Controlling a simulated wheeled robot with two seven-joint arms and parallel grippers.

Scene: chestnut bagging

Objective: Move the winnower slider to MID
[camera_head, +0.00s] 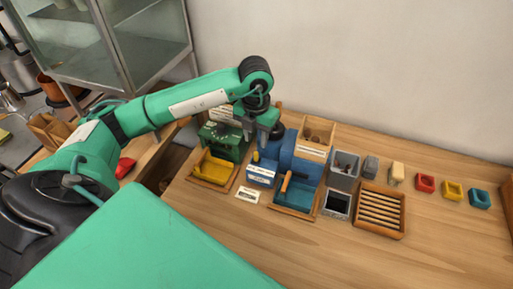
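The blue winnower (285,150) stands on the wooden table, with a blue tray in front of it. A small yellow knob, which looks like the slider (256,157), stands up on the blue box with a white label panel (260,173) at its front left. The label's words are too small to read, so I cannot tell the slider's setting. My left gripper (256,139) points down just above and behind the yellow knob. Its two fingers look apart, with nothing seen between them. My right gripper is not in view.
A green machine (222,141) with a yellow tray (216,169) stands left of the winnower. To the right are a grey bin (344,182), a slatted wooden rack (380,227) and small coloured blocks (425,182). The table's front right is clear.

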